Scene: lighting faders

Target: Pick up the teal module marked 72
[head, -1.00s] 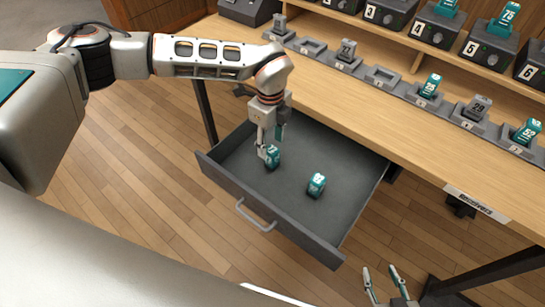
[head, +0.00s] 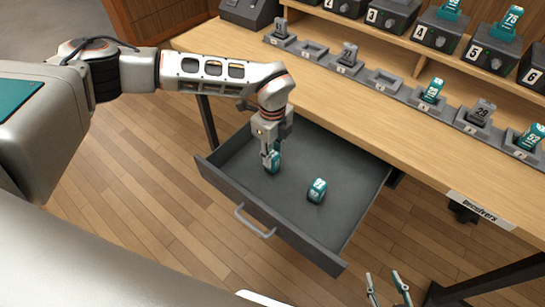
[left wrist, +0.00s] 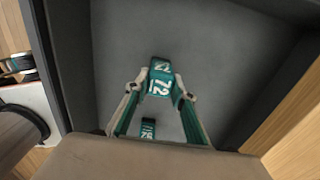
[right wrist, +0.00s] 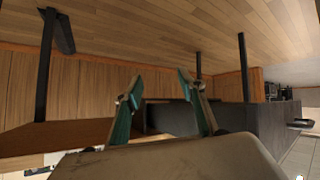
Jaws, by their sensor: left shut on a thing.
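The teal module marked 72 (left wrist: 160,82) is in the open grey drawer, between the fingertips of my left gripper (left wrist: 158,90). In the head view my left gripper (head: 271,158) reaches down into the drawer and is shut on this module (head: 273,163), partly hiding it. I cannot tell whether the module is clear of the drawer floor. A second teal module (head: 317,190) stands in the drawer to the right; it also shows in the left wrist view (left wrist: 148,128), its marking partly hidden. My right gripper (head: 388,278) is open and empty at the lower right, seen too in the right wrist view (right wrist: 160,88).
The open drawer (head: 222,180) has raised walls around my left gripper. Above it, the wooden desk (head: 345,108) carries a row of grey docks (head: 381,80), several holding grey or teal modules. Numbered black units (head: 437,34) stand on the shelf behind.

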